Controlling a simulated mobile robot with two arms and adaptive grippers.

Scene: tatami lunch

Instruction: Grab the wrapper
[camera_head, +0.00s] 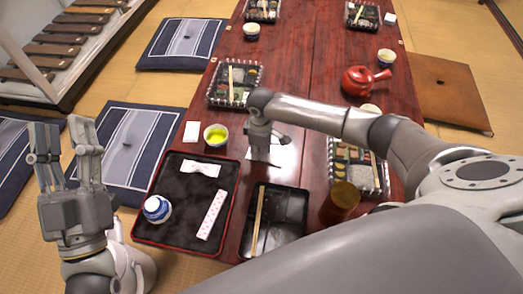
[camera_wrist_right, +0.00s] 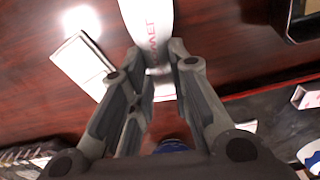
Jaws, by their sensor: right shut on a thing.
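A white wrapper with red lettering (camera_wrist_right: 148,18) shows in the right wrist view, with its lower part between the fingertips of my right gripper (camera_wrist_right: 157,58). My right gripper is shut on it, over the dark red table. In the head view this gripper (camera_head: 262,150) points down at the table beyond the trays, and pale patches beside it may be the wrapper or glare. My left gripper (camera_head: 65,152) is raised at the left, empty, its fingers apart.
A black tray (camera_head: 180,240) holds a blue-and-white pot (camera_head: 157,209), a pink-patterned strip (camera_head: 212,214) and a folded white cloth (camera_head: 200,169). A cup of green tea (camera_head: 216,135) stands behind it. A smaller dark tray (camera_head: 284,215) and brown canister (camera_head: 341,202) are near my right arm.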

